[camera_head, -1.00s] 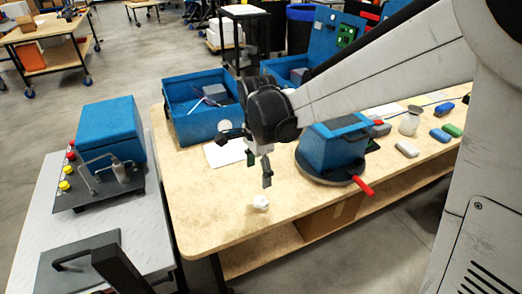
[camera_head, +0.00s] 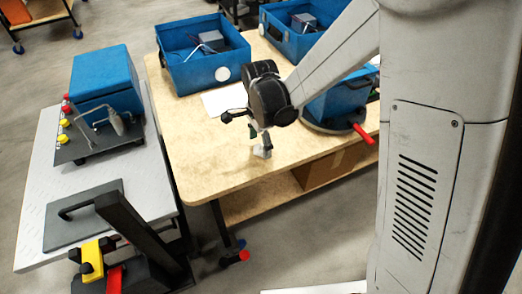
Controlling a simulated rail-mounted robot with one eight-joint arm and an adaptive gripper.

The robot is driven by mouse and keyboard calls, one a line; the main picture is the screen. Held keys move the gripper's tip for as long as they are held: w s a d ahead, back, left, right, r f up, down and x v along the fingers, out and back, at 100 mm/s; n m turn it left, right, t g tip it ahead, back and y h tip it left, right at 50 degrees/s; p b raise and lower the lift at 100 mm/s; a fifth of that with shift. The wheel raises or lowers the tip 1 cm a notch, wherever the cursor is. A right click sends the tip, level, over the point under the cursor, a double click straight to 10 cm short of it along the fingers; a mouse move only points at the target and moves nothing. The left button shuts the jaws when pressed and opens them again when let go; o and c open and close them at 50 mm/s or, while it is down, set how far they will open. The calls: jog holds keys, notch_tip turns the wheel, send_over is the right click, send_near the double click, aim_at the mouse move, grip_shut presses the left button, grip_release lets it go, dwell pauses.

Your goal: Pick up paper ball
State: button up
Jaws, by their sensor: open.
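The paper ball (camera_head: 261,152) is a small white crumpled lump on the wooden table, near its front edge. My gripper (camera_head: 262,143) points down right at the ball, its fingers overlapping the ball's upper part in the picture. The gripper is open. The fingers partly hide the ball, and I cannot tell whether they touch it or stand on both sides of it.
A white sheet (camera_head: 222,101) lies behind the gripper. A blue bin (camera_head: 190,75) stands at the back left, and a blue box on a round base with a red handle (camera_head: 363,134) stands to the right. The table's front left is clear.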

aim_at(261, 145)
jog(key=shift+w+d+f, duration=0.1)
jog(key=shift+f, duration=1.4)
jog(key=c, duration=0.8)
jog(key=shift+r, duration=0.1)
jog(key=shift+c, duration=0.2)
